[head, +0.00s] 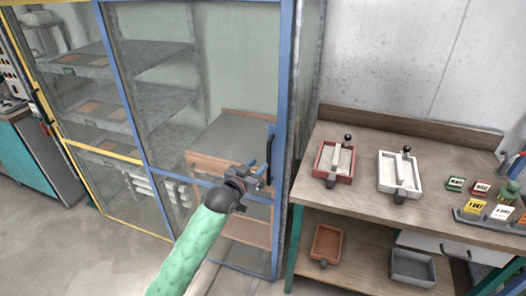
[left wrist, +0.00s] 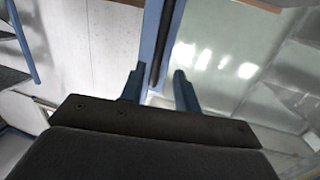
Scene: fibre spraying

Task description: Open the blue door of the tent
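The blue door (head: 284,100) of the tent is a clear panel in a blue frame, and it looks closed. Its dark upright handle (head: 273,158) is on the right side of the frame. My left gripper (head: 261,172) is at the handle's lower part, in front of the door. In the left wrist view its two blue fingers (left wrist: 159,88) are apart. The dark handle bar (left wrist: 164,45) runs down toward the gap between them, beside the blue frame. I cannot tell whether the fingers touch the handle. My right gripper is not in view.
A yellow-framed door (head: 117,155) is on the tent's left. Shelves (head: 150,98) show inside behind the clear panels. A wooden workbench (head: 365,200) with trays and small boxes stands close to the right of the blue door. Floor (head: 85,255) is clear at the front left.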

